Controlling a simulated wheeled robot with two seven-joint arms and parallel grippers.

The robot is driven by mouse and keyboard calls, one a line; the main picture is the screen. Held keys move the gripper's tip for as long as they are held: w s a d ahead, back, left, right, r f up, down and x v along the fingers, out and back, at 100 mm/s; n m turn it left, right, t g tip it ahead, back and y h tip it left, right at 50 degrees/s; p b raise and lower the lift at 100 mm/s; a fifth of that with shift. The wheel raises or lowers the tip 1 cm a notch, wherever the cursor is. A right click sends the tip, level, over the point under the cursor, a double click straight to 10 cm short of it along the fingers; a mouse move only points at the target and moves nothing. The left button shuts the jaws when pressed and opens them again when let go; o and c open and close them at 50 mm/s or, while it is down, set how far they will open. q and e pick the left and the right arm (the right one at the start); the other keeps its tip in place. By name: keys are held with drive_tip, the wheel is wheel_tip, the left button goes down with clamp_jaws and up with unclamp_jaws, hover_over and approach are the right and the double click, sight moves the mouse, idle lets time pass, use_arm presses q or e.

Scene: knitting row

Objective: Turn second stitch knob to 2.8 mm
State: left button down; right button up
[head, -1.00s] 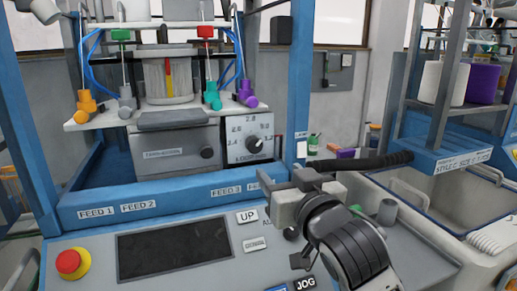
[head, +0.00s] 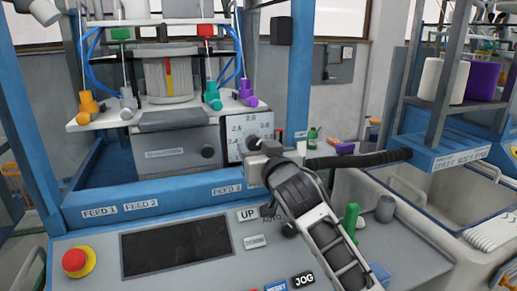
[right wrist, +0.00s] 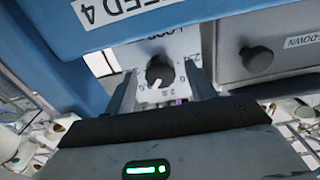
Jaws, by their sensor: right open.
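The stitch dial, a white plate (head: 237,126) with black numbers such as 2.6 and 2.8, is on the machine front. My right gripper (head: 256,148) is in front of its lower part and hides most of the knob. In the right wrist view the black round knob (right wrist: 160,71) shows on the plate, upside down. Its white mark points to the picture's lower left; the number there is too small to read surely. My open right gripper (right wrist: 162,88) has one finger on each side of the knob, with visible gaps. My left gripper is not in view.
A grey drawer front (head: 180,150) with its own dark knob is left of the dial. A blue rail (head: 160,198) with feed labels runs below. The control panel (head: 215,265) has a red stop button (head: 74,261). A black-handled bar (head: 355,160) extends at right.

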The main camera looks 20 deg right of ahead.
drive_tip(key=c, duration=1)
drive_tip(key=shift+o, duration=0.2)
drive_tip(key=shift+n, duration=0.3)
drive_tip(key=n, duration=0.4)
drive_tip(key=shift+n, duration=1.7)
drive_tip(key=o, duration=1)
drive_tip(key=shift+c, duration=0.2)
